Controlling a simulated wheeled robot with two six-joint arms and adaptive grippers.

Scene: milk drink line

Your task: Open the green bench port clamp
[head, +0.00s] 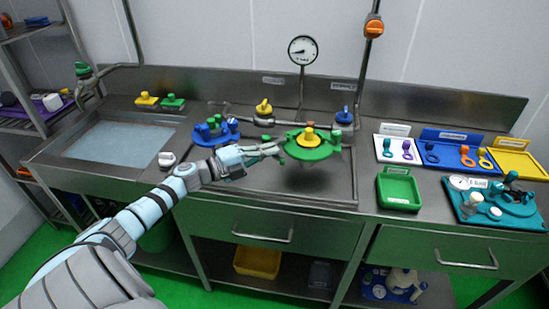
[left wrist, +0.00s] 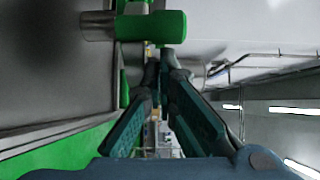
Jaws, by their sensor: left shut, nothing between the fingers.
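The green bench port clamp (head: 318,153) is a green ring-like fitting with a yellow knob on top, on the steel bench in the head view. A small green piece of it stands out at its left side. My left gripper (head: 279,150) is just left of it, with its fingertips close to that piece. In the left wrist view the two fingers (left wrist: 160,64) are together at the tips and empty, just below a green cylindrical part (left wrist: 152,27). I cannot tell whether they touch it. My right gripper is not in view.
A blue fitting (head: 216,132) stands left of the clamp, behind my left arm. Right are a green tray (head: 399,190), boards with coloured parts and a teal tray (head: 466,208). A gauge (head: 302,50) rises behind. A sink basin (head: 118,144) lies left.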

